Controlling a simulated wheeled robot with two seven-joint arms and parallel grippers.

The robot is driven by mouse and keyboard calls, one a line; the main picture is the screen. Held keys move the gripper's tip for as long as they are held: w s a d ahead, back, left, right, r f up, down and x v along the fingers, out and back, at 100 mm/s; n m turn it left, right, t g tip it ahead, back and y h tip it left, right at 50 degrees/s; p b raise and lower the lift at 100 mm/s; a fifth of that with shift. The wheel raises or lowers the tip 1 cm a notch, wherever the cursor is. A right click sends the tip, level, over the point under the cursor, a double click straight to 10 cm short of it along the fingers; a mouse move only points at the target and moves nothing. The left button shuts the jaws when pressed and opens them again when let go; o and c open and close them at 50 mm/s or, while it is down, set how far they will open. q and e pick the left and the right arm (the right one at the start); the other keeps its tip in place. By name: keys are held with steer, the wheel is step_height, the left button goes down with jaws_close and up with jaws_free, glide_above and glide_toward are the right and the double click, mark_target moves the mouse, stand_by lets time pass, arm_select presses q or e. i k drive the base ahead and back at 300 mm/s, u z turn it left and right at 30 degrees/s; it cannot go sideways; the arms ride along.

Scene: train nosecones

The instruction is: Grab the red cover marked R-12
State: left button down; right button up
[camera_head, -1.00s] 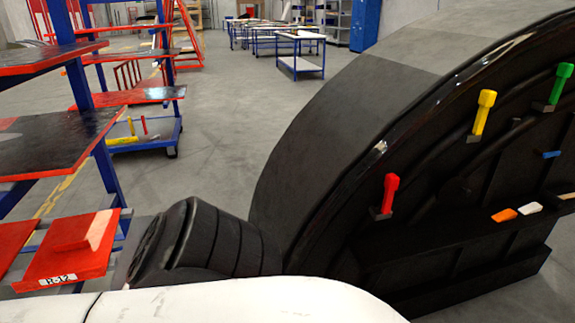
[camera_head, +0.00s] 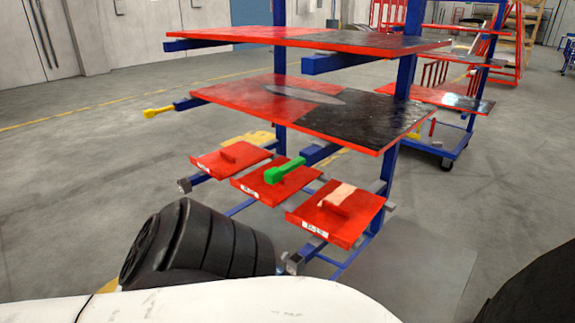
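The red cover marked R-12 (camera_head: 345,226) lies on the lowest level of a blue rack, at the right end of a row of red covers. It is a flat plate with a raised red block handle, pale on top, and a white label on its front edge. Neither of my grippers is in view, so nothing is seen touching the cover.
Grey floor (camera_head: 90,180) is open at left.

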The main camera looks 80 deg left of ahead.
mark_target(339, 213)
steer(key=u, duration=2.35)
steer(key=i, duration=1.5)
